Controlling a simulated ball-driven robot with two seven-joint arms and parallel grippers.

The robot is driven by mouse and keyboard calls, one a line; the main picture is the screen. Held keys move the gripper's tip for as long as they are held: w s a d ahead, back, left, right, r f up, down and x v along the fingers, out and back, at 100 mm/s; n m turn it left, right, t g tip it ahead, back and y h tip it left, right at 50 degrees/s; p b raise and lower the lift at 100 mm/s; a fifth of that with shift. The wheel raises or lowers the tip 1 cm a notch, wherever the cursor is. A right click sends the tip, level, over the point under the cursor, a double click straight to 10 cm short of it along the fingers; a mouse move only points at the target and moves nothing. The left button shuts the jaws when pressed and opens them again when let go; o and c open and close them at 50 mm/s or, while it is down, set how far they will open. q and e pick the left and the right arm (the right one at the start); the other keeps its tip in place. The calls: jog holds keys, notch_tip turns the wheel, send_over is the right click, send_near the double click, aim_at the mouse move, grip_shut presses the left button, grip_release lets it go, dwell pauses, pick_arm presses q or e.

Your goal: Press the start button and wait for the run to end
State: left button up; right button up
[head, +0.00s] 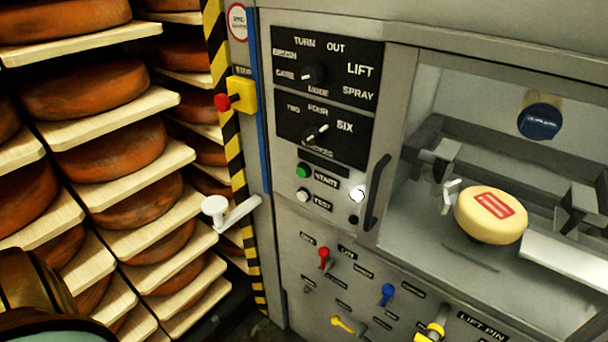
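The green start button (303,170), labelled START, sits on the grey control panel (285,225) below two black dial plates. Nothing covers it. A white button (303,195) labelled TEST is just below it. A round white lamp-like spot (357,194) is to their right. The upper dial (313,75) and lower dial (316,133) are above. Behind the machine's window a pale yellow cheese wheel (478,222) with a red label sits in the chamber. Neither gripper is visible; a brown and teal part at the lower left seems to be my arm.
Shelves (130,110) of orange cheese wheels fill the left. A red stop button on a yellow box (240,95) is on the striped post. A white lever (232,212) juts out left of the panel. Red, blue and yellow levers (388,294) are below; a dark door handle (377,192) is right.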

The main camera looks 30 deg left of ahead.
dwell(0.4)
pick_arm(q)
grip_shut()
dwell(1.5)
